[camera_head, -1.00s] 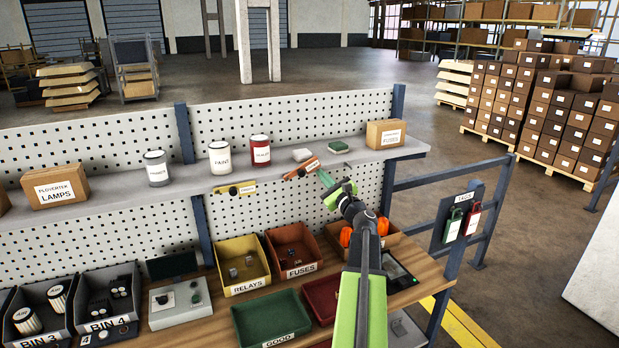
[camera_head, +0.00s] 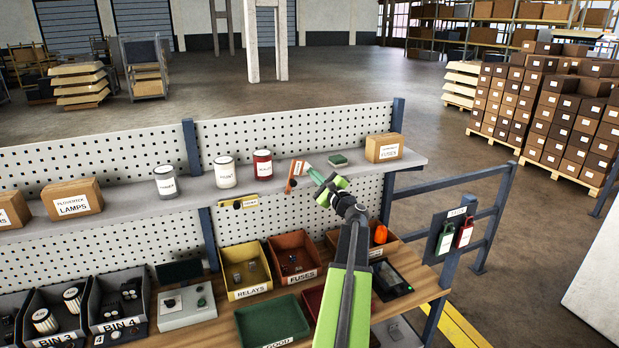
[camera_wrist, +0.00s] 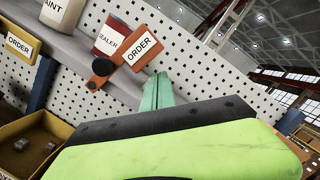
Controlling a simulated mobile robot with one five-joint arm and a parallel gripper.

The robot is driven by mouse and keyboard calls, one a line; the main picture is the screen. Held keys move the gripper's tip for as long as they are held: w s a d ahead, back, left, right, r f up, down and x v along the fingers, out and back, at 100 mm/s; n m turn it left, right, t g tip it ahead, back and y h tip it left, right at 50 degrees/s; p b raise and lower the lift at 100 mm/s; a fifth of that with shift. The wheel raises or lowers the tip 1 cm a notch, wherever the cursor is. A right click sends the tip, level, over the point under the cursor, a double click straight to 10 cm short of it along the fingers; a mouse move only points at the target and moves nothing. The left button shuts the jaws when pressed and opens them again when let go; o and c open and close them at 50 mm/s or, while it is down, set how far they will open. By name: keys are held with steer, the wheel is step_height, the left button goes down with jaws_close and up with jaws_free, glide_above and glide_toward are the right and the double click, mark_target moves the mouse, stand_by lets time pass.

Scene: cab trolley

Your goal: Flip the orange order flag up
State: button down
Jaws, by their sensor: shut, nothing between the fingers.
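The orange order flag (camera_head: 295,174) is on the front edge of the shelf and stands steeply raised, leaning slightly right. In the wrist view its orange plate (camera_wrist: 133,60) reads ORDER, with a dark round knob (camera_wrist: 101,67) at its lower end. My gripper (camera_head: 316,176) is shut and empty, just right of the flag. Its teal fingertips (camera_wrist: 157,90) show in the wrist view just below the flag's plate; I cannot tell if they touch it.
A yellow order flag (camera_head: 240,202) lies flat farther left on the shelf edge. The shelf (camera_head: 215,195) holds cans, boxes and a small green item (camera_head: 338,160) close behind my gripper. Below are bins labelled RELAYS (camera_head: 248,292) and FUSES (camera_head: 302,276).

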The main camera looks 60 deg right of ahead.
steer(key=s+f+b, duration=0.1)
steer(key=s, duration=1)
steer(key=shift+s+a+f+b, duration=0.25)
steer(key=shift+s+a+b, duration=0.05)
steer(key=shift+a, duration=0.1)
